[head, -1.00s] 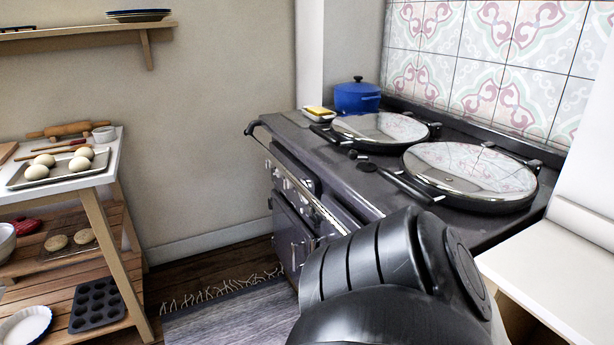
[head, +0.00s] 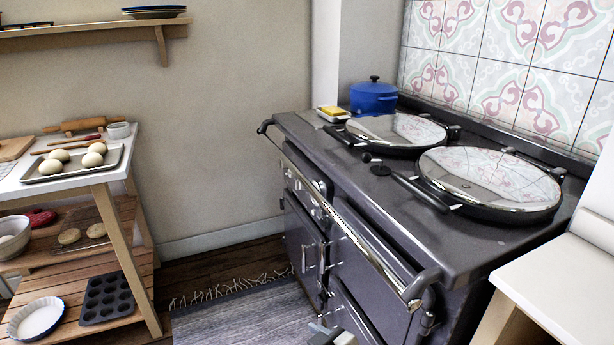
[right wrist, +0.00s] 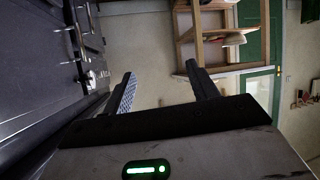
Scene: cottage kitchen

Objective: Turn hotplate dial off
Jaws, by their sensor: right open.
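The dark range cooker (head: 385,265) stands against the tiled wall in the head view. Small silver dials (head: 318,212) sit on its front panel, behind the front towel rail (head: 350,245). I cannot tell their settings. The cooker front also shows sideways along the left of the right wrist view (right wrist: 45,60), with some shiny metal fittings. My right gripper (right wrist: 162,85) is open, with nothing between its fingers, and is alongside the cooker front. A small grey piece of my arm or gripper shows at the bottom edge of the head view. My left gripper is not in view.
Two round chrome hotplate lids (head: 490,180) are down on the cooker top. A blue pot (head: 373,97) and a butter dish (head: 331,112) stand at its back. A wooden trolley (head: 120,235) is at left, a white counter (head: 560,275) at right. A rug (head: 245,315) covers the floor between.

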